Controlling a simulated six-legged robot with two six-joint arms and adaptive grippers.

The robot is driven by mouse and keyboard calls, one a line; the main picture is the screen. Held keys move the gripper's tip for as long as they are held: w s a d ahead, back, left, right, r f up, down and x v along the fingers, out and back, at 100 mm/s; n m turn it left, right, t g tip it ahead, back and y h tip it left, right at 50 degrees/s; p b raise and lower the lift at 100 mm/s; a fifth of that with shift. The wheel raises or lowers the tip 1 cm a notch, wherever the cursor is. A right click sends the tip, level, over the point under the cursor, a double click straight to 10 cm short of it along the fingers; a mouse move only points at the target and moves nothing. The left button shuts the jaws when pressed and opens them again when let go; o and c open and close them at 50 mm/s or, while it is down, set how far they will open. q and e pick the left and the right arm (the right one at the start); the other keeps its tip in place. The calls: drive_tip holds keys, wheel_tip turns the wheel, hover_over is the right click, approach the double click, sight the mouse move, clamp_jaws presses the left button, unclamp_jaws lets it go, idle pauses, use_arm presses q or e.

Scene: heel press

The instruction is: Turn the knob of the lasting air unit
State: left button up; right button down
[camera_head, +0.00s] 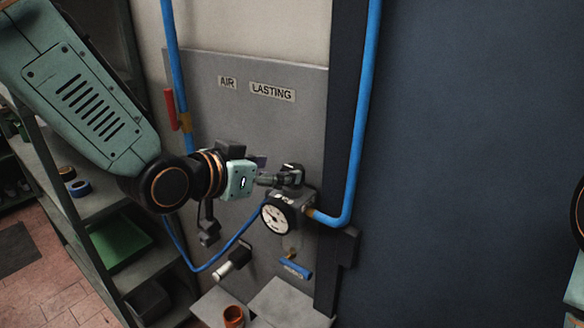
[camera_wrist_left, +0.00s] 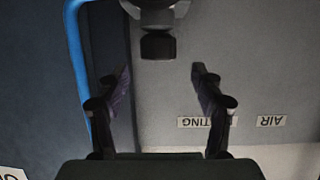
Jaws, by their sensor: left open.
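The lasting air unit is mounted on a grey panel (camera_head: 240,115) with labels reading AIR and LASTING. Its dark knob (camera_head: 293,174) sits above a round white gauge (camera_head: 275,217). My left gripper (camera_head: 272,180) is beside the knob in the head view and partly overlaps it, so contact there is hard to judge. In the left wrist view, my left gripper (camera_wrist_left: 160,75) is open with nothing between its fingers. The dark knob (camera_wrist_left: 158,45) lies just beyond the fingertips, near the top and centred between them. My right gripper is not in view.
Blue air pipes (camera_head: 360,110) run vertically on both sides of the panel. A red-handled valve (camera_head: 171,110) is on the left pipe, a blue lever (camera_head: 296,270) below the gauge. A shelf with a green tray (camera_head: 119,243) stands at left. The dark wall (camera_head: 470,130) at right is bare.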

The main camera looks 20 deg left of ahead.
sight(291, 169)
use_arm(q)
drive_tip(key=x, duration=0.4)
drive_tip(key=shift+w+d+f, duration=0.1)
drive_tip(key=shift+d, duration=0.1)
drive_tip(key=shift+w+d+f, duration=0.15)
drive_tip(key=shift+w+f, duration=0.1)
drive_tip(key=shift+w, duration=0.2)
drive_tip(key=shift+w+d, duration=0.1)
drive_tip(key=shift+w, duration=0.15)
drive_tip(key=shift+s, duration=0.15)
drive_tip(key=c, duration=1.2)
drive_tip(key=m+g+h+p, duration=0.1)
drive_tip(key=m+h+p, duration=0.1)
drive_tip(key=p, duration=0.2)
drive_tip(key=shift+r, duration=0.15)
drive_tip(key=shift+m+g+h+p, duration=0.5)
drive_tip(key=shift+m+h+p, duration=0.2)
drive_tip(key=shift+h+p, duration=0.1)
